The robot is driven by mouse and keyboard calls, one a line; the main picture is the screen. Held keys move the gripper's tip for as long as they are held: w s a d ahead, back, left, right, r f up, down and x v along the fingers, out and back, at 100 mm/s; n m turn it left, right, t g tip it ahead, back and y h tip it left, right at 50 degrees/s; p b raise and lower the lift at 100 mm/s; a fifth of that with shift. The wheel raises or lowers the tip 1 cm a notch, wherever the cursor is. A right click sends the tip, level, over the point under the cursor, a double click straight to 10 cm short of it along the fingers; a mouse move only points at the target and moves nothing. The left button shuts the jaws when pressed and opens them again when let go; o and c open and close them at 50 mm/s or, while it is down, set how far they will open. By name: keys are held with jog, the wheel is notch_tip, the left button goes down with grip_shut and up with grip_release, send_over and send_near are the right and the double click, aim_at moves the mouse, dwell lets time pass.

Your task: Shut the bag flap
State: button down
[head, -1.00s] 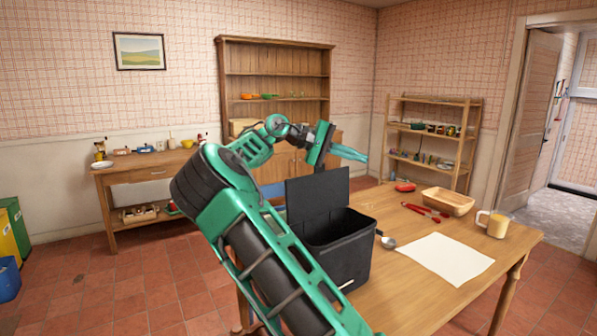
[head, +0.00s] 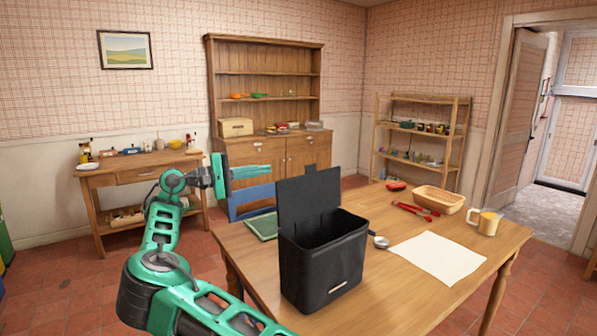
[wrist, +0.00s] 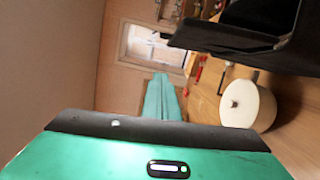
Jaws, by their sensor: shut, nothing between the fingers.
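The black bag (head: 325,265) stands open on the wooden table, its dark inside showing. Its flap (head: 309,194) stands upright along the far left rim of the opening. My gripper (head: 268,170) is shut and empty, to the left of the flap near its top edge in the picture, fingers pointing right. I see a small gap between the fingertips and the flap in the head view; their depth is hard to judge. In the wrist view the closed teal fingers (wrist: 162,85) point away, and a black part of the bag (wrist: 235,36) shows at upper right, apart from them.
The table (head: 420,295) also holds a ladle (head: 380,241), white paper (head: 438,258), red-handled tool (head: 411,209), basket (head: 438,199) and mug (head: 486,222). A green tray (head: 262,227) lies behind the bag. A white round object (wrist: 248,105) shows in the wrist view.

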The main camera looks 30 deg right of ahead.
jog(key=s+d, duration=0.5)
jog(key=d, duration=0.4)
jog(key=shift+s+d+r, duration=0.25)
jog(key=shift+d+r, duration=0.05)
jog(key=shift+d, duration=0.1)
